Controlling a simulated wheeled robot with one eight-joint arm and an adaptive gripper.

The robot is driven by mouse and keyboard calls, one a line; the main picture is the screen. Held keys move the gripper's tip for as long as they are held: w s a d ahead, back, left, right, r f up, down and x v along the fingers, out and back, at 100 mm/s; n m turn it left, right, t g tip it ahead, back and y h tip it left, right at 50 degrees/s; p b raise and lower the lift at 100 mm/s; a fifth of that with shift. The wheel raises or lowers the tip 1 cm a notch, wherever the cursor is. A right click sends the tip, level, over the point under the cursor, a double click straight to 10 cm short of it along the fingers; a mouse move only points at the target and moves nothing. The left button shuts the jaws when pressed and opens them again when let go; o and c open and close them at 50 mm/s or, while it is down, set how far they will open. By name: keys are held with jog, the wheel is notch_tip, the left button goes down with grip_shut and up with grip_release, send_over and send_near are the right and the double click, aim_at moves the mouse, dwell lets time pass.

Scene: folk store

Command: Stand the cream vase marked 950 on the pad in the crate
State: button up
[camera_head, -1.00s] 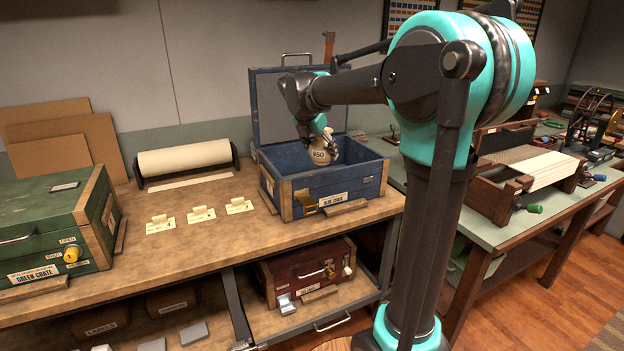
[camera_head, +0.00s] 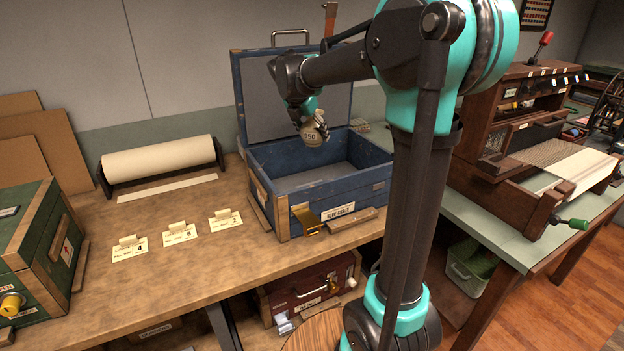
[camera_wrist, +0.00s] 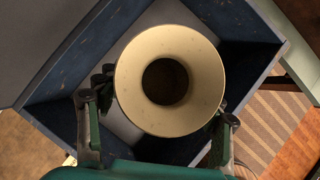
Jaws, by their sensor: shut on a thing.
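The cream vase (camera_head: 314,133) marked 950 is held by my gripper (camera_head: 318,119) over the open blue crate. In the wrist view the vase (camera_wrist: 170,55) shows its round mouth from above, with my gripper's fingers (camera_wrist: 160,112) on both sides of it. The blue crate (camera_head: 361,188) stands on the bench with its lid raised at the back. A grey floor surface shows inside the crate; I cannot make out the pad's edges. The vase appears above the crate's rim, clear of the floor.
The raised lid (camera_head: 262,95) stands behind the crate. A brass latch (camera_head: 307,218) is on its front. Several small cards (camera_head: 180,234) and a paper roll (camera_head: 160,159) lie to the left, with a green crate (camera_head: 30,240) farther left. A red crate (camera_head: 312,290) sits below.

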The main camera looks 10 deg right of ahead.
notch_tip(320, 180, down, 17)
jog(key=shift+r, duration=0.1)
dwell(0.3)
jog(key=o, duration=1.4)
jog(key=shift+c, duration=0.2)
jog(key=v, duration=1.2)
